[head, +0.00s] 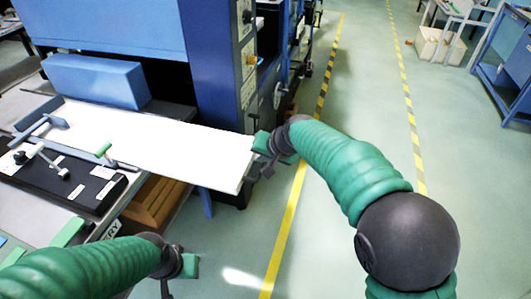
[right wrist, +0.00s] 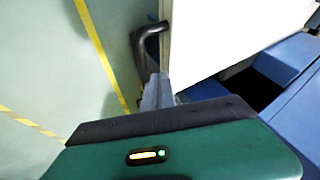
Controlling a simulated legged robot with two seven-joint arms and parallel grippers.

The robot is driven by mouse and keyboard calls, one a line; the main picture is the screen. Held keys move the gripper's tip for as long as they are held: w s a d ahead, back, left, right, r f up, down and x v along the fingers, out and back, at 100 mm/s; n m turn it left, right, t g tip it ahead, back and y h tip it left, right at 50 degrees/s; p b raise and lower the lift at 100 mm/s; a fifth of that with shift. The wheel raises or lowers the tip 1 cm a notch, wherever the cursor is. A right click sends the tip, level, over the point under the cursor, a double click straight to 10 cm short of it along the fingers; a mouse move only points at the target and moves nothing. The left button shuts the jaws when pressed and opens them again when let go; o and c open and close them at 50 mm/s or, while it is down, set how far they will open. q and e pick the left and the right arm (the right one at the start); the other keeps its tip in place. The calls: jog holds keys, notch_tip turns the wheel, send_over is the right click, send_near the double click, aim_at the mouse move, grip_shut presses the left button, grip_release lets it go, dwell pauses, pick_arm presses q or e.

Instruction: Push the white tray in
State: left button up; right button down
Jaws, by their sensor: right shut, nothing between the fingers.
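The white tray (head: 175,143) is a long flat white panel that sticks out from the blue machine towards the right in the head view. It also fills the upper middle of the right wrist view (right wrist: 225,35). My right gripper (head: 266,150) is shut and empty, close by the tray's right end; whether it touches the edge I cannot tell. My left gripper (head: 180,267) is low in the head view, below and apart from the tray; its fingers are too unclear to judge.
The blue machine (head: 110,28) stands behind the tray, with a blue block (head: 95,80) beside the tray. A black board with fittings (head: 65,182) lies at the left. Green floor with a yellow line (head: 287,225) is clear to the right.

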jog(key=x, duration=0.3)
jog(key=shift+w+d+f+b, duration=0.1)
jog(key=shift+w+f+b, duration=0.2)
jog(key=shift+f, duration=0.1)
